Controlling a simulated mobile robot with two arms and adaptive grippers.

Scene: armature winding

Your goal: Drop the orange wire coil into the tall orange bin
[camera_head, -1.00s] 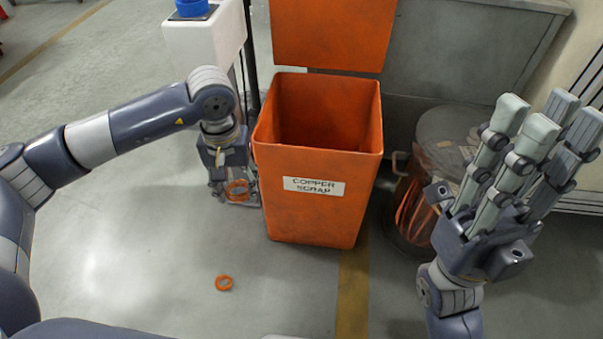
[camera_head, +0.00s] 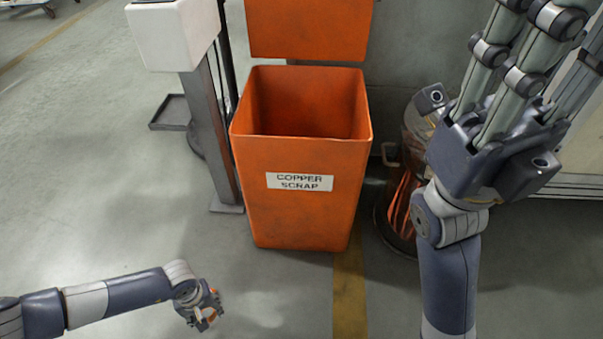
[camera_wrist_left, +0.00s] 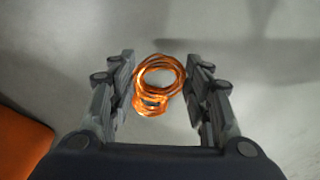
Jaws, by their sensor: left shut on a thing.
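The orange wire coil (camera_wrist_left: 160,76) shows in the left wrist view as looped orange strands between the two fingers. A smaller orange loop overlaps its lower edge; I cannot tell whether it is a separate coil. My left gripper (camera_head: 209,313) is shut on the coil, low at the lower left of the head view, with a bit of orange between its fingers. The tall orange bin (camera_head: 292,215), labelled COPPER SCRAP, stands upright with its top open, up and right of this gripper. My right gripper is at the upper right, fingers spread and empty, tips cut off.
A raised orange panel (camera_head: 308,30) stands behind the bin's mouth. A white box on a grey post (camera_head: 205,130) is left of the bin. A drum with orange strands (camera_head: 398,205) is to its right. The grey floor (camera_head: 100,205) at left is clear.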

